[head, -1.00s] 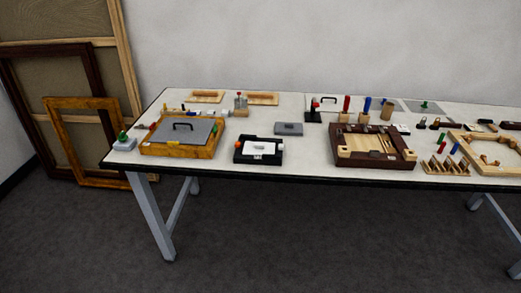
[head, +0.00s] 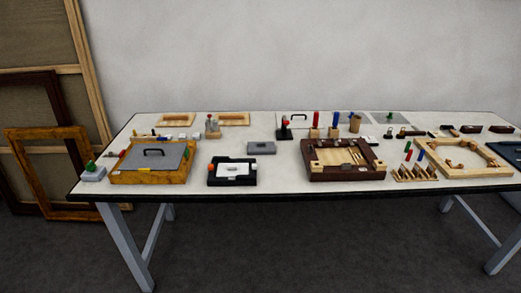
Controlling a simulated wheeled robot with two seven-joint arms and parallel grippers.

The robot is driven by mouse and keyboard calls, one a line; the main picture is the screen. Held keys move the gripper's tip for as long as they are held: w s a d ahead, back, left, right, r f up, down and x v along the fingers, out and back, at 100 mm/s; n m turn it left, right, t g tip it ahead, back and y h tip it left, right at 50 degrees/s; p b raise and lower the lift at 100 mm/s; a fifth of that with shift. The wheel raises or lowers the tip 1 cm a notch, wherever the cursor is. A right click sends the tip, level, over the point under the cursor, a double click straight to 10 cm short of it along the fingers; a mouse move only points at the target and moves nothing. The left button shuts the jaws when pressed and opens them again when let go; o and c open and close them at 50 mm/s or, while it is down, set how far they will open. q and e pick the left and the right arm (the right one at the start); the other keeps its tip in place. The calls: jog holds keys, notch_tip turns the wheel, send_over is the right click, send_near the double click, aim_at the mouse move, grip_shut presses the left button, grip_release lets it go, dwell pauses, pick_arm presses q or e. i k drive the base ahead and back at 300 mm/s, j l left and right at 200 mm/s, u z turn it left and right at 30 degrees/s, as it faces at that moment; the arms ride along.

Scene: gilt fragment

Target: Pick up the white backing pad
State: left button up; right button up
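A flat white pad-like piece (head: 236,168) lies in a black tray (head: 232,183) near the front edge of the table, left of centre. A small dark mark or handle shows on top of it. Several small white blocks (head: 183,137) lie behind the grey-topped wooden frame; I cannot tell for certain which white piece is the backing pad. Neither of my grippers is in view.
The long white table (head: 290,180) carries a wooden frame with a grey handled plate (head: 152,158), a grey block (head: 261,148), a dark wooden box (head: 345,172) and a pale wooden frame (head: 465,175). Empty frames (head: 50,165) lean at left. Dark floor in front is clear.

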aim_at(229, 170)
jog(key=i+l+u, duration=0.25)
jog(key=l, duration=0.35)
jog(key=i+l+u, duration=0.1)
jog(key=i+l, duration=0.2)
jog(key=i+l+u, duration=0.1)
jog(key=l, duration=0.3)
